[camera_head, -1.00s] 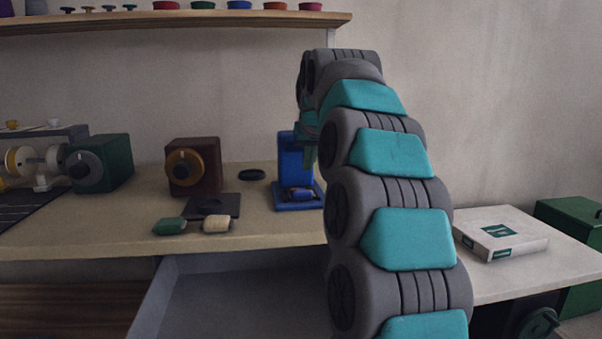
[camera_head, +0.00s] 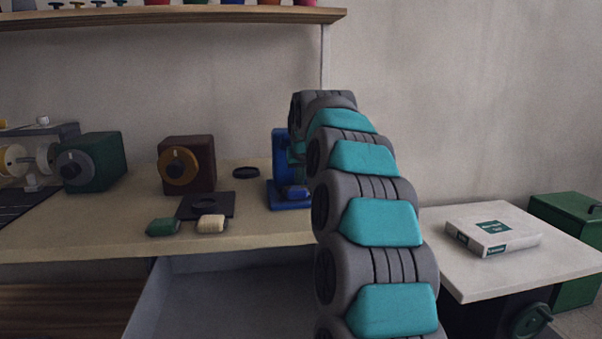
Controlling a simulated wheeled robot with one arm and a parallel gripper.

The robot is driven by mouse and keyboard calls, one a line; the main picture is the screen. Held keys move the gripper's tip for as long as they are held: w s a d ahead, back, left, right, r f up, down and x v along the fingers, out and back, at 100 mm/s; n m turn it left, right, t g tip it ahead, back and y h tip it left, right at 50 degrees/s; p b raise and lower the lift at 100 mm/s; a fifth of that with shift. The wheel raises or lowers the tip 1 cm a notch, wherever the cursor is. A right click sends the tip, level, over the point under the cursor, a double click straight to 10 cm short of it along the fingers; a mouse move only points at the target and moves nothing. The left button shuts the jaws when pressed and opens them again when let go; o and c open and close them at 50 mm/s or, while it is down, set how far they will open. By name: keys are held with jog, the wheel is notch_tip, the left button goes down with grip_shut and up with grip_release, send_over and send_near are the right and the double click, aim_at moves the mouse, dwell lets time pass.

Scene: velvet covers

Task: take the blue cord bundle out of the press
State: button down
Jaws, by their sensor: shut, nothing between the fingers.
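The blue press (camera_head: 280,150) stands on the bench, left of my arm, with its upright column and flat base showing. The blue cord bundle (camera_head: 297,192) lies low in the press, on or just above its base. Its right end is close to my arm's outline. My gripper (camera_head: 297,152) shows only as a small teal part at the press column, above the bundle. It is shut and empty. My arm hides most of it and the right side of the press, so I cannot tell whether it touches the press.
A green cord bundle (camera_head: 163,227) and a cream one (camera_head: 211,225) lie by a dark plate (camera_head: 206,204). A brown box with a dial (camera_head: 187,165) and a green one (camera_head: 92,162) stand left. An open drawer (camera_head: 220,295) juts below. A white box (camera_head: 492,236) lies right.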

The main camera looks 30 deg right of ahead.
aim_at(301, 187)
jog(key=shift+s, duration=0.1)
jog(key=shift+s+a+b, duration=0.3)
jog(key=shift+s+b, duration=0.15)
jog(key=shift+s, duration=0.45)
jog(key=shift+s+a+b, duration=0.25)
jog(key=shift+s+b, duration=0.15)
jog(key=shift+s, duration=0.5)
jog(key=p+v, duration=0.1)
jog(key=v, duration=0.9)
jog(key=shift+p, duration=0.4)
